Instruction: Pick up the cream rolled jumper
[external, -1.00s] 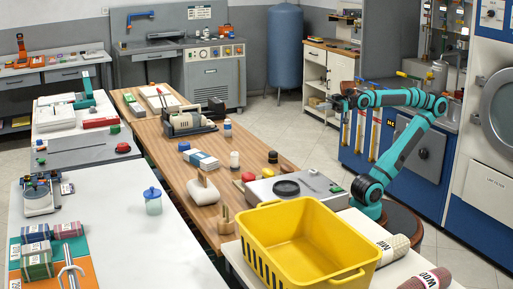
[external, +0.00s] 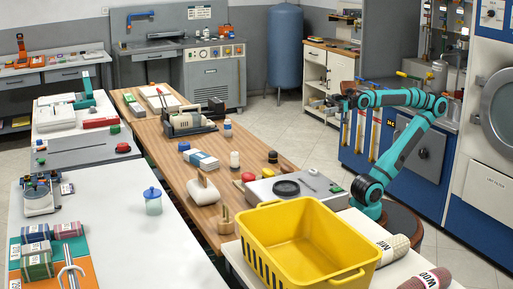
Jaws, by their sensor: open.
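A cream rolled jumper (external: 397,245) with a printed label lies on the white table at the lower right, just right of the yellow basket. My gripper (external: 338,103) is raised high at the end of my teal arm, far above and behind the jumper, pointing left. It is open and holds nothing that I can see; its fingers are small and dark in this view. The jumper's near left part is close to the basket's rim, and its underside is hidden.
The yellow basket (external: 272,254) stands left of the jumper, its high rim near it. A brownish-mauve roll (external: 425,280) lies in front, cut by the frame edge. A grey flat device (external: 322,184) lies behind the basket. Several folded checked cloths (external: 37,263) are at far left.

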